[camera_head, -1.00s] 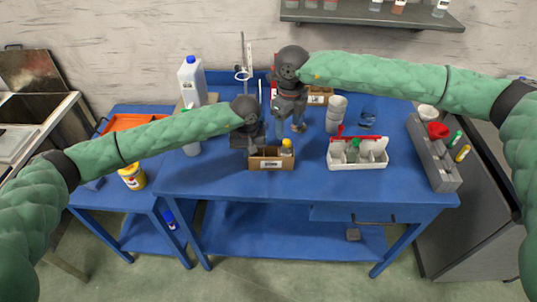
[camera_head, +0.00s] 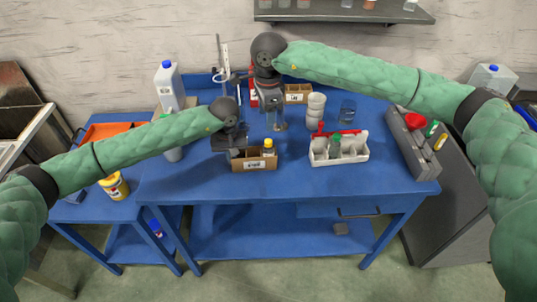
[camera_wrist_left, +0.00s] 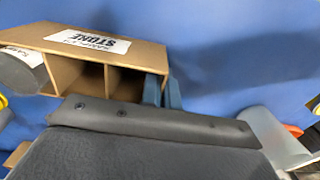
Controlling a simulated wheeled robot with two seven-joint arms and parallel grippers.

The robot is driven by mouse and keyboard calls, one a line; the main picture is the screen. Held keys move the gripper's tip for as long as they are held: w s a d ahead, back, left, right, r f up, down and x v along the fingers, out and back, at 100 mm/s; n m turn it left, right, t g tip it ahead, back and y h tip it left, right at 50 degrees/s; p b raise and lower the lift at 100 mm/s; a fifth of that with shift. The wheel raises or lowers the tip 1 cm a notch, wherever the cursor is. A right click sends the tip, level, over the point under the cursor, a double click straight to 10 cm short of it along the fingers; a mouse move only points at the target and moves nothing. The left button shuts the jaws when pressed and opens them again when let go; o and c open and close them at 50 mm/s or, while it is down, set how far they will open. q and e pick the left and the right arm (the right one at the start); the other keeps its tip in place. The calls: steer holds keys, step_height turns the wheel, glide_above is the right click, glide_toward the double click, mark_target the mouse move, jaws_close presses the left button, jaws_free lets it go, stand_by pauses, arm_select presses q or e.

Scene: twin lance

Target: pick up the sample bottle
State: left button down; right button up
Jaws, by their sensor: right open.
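A small cardboard box (camera_head: 240,166) with a white label stands near the table's front edge; the left wrist view shows its label reading "STORE" (camera_wrist_left: 90,41) and its compartments. A yellow-capped bottle (camera_head: 268,148) stands in its right end. In the left wrist view a dark-ended bottle (camera_wrist_left: 18,70) with a partly legible "SAM" label lies at the box's left. My left gripper (camera_wrist_left: 163,92) is at the box's other end, its fingers close together by the end wall; whether they hold it is unclear. My right gripper (camera_head: 268,97) is open behind the box, above a clear glass vessel (camera_head: 276,118).
A grey rack (camera_head: 412,150) lines the right edge. A large blue-capped jug (camera_head: 168,85) stands at the left.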

mark_target(269, 141)
steer(key=f+n, duration=0.2)
steer(key=f, duration=0.2)
steer(key=f+n, duration=0.2)
steer(key=f, duration=0.2)
steer(key=f+n, duration=0.2)
steer(key=f, duration=0.2)
steer(key=shift+w+d, duration=0.15)
steer(key=shift+d, duration=0.15)
jaws_close()
stand_by(0.5)
